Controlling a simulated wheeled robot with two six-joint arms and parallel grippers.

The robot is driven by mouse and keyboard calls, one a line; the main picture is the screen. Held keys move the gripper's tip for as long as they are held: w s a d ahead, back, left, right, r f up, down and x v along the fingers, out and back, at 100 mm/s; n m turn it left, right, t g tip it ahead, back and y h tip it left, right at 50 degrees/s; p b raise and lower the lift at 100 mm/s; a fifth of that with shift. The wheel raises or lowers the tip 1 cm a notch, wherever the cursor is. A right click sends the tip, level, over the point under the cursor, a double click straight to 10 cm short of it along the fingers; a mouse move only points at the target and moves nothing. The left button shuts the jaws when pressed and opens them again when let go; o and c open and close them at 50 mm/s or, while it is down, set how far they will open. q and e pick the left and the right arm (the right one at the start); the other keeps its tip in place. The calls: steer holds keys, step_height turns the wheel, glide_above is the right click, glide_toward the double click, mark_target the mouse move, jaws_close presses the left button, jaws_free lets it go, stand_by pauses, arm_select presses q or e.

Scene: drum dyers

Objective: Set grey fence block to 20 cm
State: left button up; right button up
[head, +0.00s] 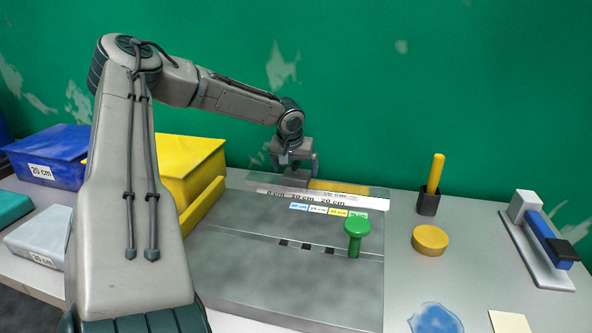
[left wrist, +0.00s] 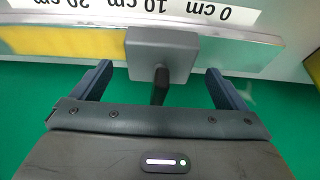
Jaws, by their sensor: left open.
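The grey fence block (head: 293,181) sits on the pale rail (head: 322,199) at the back of the grey board. In the left wrist view the block (left wrist: 175,57) stands by the 10 cm mark, with 20 cm to its left and 0 cm to its right. A dark stem sticks out from it towards my gripper. My left gripper (head: 296,168) is open over the block. In the left wrist view its fingers (left wrist: 160,88) are on either side of the stem, with gaps on both sides. My right gripper is not in view.
A yellow strip (head: 338,187) lies along the rail right of the block. A green knob (head: 357,230) stands on the board (head: 290,280). Yellow (head: 188,160) and blue (head: 52,150) boxes are at left. A pen cup (head: 428,203), yellow disc (head: 430,239) and blue-handled tool (head: 548,238) are at right.

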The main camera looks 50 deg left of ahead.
mark_target(296, 174)
arm_select(q)
steer(key=shift+x, duration=1.5)
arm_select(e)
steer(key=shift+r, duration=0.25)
arm_select(q)
steer(key=shift+c, duration=0.2)
